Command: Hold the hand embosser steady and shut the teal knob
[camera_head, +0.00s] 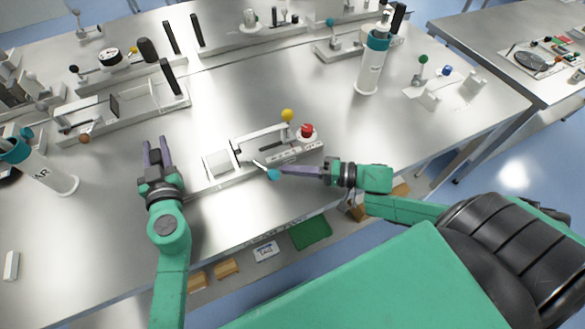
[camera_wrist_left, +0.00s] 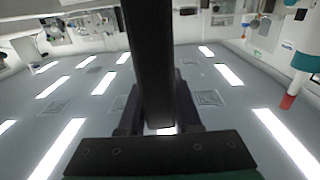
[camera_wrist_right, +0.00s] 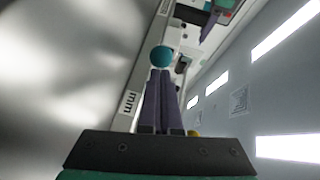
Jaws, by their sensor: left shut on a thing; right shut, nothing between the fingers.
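The hand embosser (camera_head: 215,183) is a long pale base on the near bench with a square frame and lever parts on top. Its teal knob (camera_head: 272,175) is a ball on a thin rod at its near side. My right gripper (camera_head: 285,170) is shut and empty, its tips right at the knob; the right wrist view shows the teal ball (camera_wrist_right: 161,57) just past the fingertips, contact unclear. How the bar joins the embosser is hidden.
A yellow ball (camera_head: 287,115) and a red button (camera_head: 306,130) are at the embosser's right end. Similar devices (camera_head: 130,108) stand behind and left. White cylinders stand at left (camera_head: 50,172) and back right (camera_head: 371,70). The bench front edge is close; bare metal lies behind the embosser.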

